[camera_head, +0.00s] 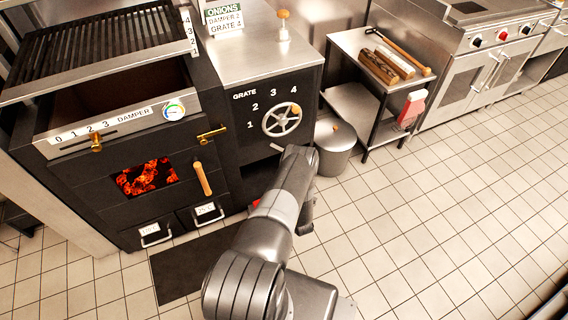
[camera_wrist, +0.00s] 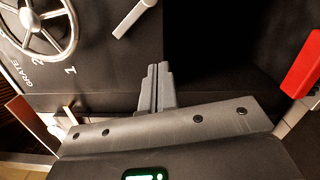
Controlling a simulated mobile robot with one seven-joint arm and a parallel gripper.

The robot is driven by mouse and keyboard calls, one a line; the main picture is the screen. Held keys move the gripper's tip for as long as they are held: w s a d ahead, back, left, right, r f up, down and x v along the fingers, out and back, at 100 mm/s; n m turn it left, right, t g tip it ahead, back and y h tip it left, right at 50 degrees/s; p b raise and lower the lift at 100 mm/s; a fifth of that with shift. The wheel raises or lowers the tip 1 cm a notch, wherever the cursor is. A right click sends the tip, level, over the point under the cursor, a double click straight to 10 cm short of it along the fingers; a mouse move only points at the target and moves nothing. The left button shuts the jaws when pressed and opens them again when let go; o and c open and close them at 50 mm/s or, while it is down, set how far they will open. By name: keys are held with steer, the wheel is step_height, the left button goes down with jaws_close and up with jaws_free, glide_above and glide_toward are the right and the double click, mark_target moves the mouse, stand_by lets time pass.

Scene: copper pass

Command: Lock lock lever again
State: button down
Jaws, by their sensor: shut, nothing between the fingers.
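A pale metal lever (camera_head: 277,147) sits on the black stove front just below the grate handwheel (camera_head: 282,119); I take it for the lock lever. In the wrist view the lever (camera_wrist: 134,18) slants near the top, beside the handwheel (camera_wrist: 45,25). My gripper (camera_wrist: 159,70) is shut and empty, its fingertips a little below the lever in that picture and apart from it. The black panel lies behind the fingers. In the head view my arm hides the gripper. A brass latch (camera_head: 212,134) is on the firebox door, apart from the gripper.
A lidded metal bin (camera_head: 335,146) stands right of the stove, with a steel side table (camera_head: 352,100) behind it. A wooden door handle (camera_head: 202,179) sticks out left of my arm. A red part (camera_wrist: 302,65) shows at the wrist view's right. The tiled floor at right is clear.

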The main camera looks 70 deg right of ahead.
steer(key=w+d+r, duration=0.1)
steer(key=w+d, duration=0.3)
steer(key=d, duration=0.6)
steer(key=shift+w+d, duration=0.25)
steer(key=shift+d, duration=0.15)
steer(key=shift+n, duration=0.3)
